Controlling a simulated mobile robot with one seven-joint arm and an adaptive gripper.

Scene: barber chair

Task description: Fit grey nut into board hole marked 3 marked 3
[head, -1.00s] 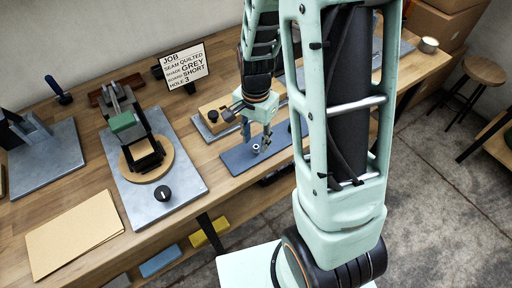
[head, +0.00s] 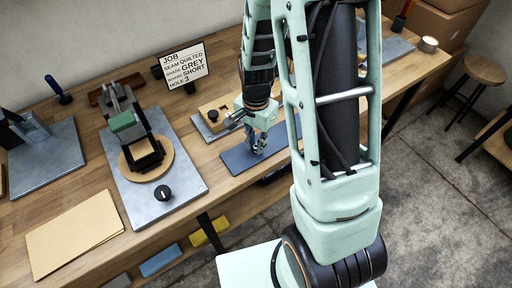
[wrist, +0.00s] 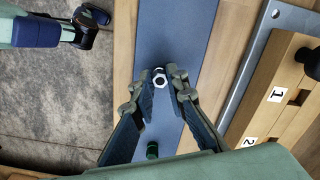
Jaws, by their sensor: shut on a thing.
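A light grey hex nut (wrist: 160,82) is between my fingertips over the blue mat (wrist: 172,40). My gripper (wrist: 161,84) is shut on it, with one finger on each side. In the head view my gripper (head: 257,150) points down at the blue mat (head: 236,158), and the nut is mostly hidden by the fingers. The wooden board (wrist: 286,104) lies to the right in the wrist view, with labels 1 and 2 beside slots. The hole marked 3 is not seen. In the head view the board (head: 210,118) is partly behind my gripper.
A small dark green piece (wrist: 152,150) is on the mat between the finger bases. A press-like device (head: 138,135) on a metal plate stands left of the mat. The wooden bench (head: 95,165) has free room between.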

